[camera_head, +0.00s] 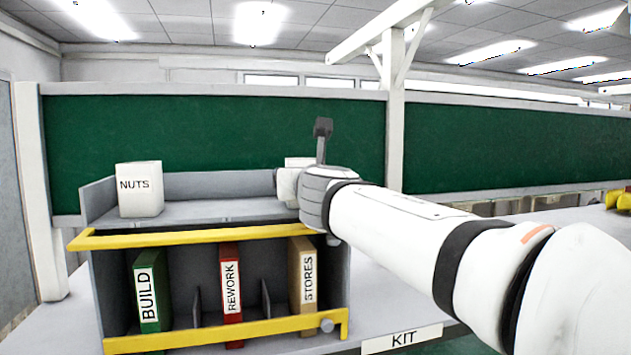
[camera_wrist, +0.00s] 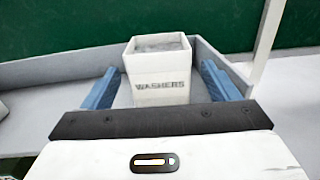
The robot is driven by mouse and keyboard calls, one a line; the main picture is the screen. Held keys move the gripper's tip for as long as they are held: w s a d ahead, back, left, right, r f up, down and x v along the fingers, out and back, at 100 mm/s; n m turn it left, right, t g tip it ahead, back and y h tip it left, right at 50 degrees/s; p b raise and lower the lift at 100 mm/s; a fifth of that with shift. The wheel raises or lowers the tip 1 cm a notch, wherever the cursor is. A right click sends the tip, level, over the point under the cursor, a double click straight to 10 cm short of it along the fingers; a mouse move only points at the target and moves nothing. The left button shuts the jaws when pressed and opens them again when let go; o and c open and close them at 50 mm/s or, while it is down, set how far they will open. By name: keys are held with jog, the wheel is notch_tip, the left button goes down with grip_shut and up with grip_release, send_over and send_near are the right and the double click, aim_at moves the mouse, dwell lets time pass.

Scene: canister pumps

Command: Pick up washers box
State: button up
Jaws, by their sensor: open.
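The washers box (camera_wrist: 160,85) is a white, open-topped box marked WASHERS, standing upright in the wrist view. It stands in the grey upper tray near a corner of its walls. My gripper (camera_wrist: 160,84) is open, with one blue finger on each side of the box. Gaps show between the fingers and the box sides. In the head view, part of a white box (camera_head: 299,162) shows behind my wrist, and its label is hidden. My fingers are hidden behind the wrist (camera_head: 328,185) there.
A white NUTS box (camera_head: 140,190) stands at the left of the upper tray (camera_head: 215,187). Below are the green BUILD (camera_head: 148,290), red REWORK (camera_head: 231,290) and tan STORES (camera_head: 303,270) binders behind yellow rails. A green panel (camera_head: 220,130) rises behind. The tray between the boxes is clear.

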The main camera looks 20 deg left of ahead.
jog(key=p+x, duration=0.1)
jog(key=x, duration=0.4)
jog(key=shift+w+f, duration=0.15)
jog(key=shift+w, duration=0.05)
jog(key=shift+s, duration=0.1)
jog(key=c, duration=1.2)
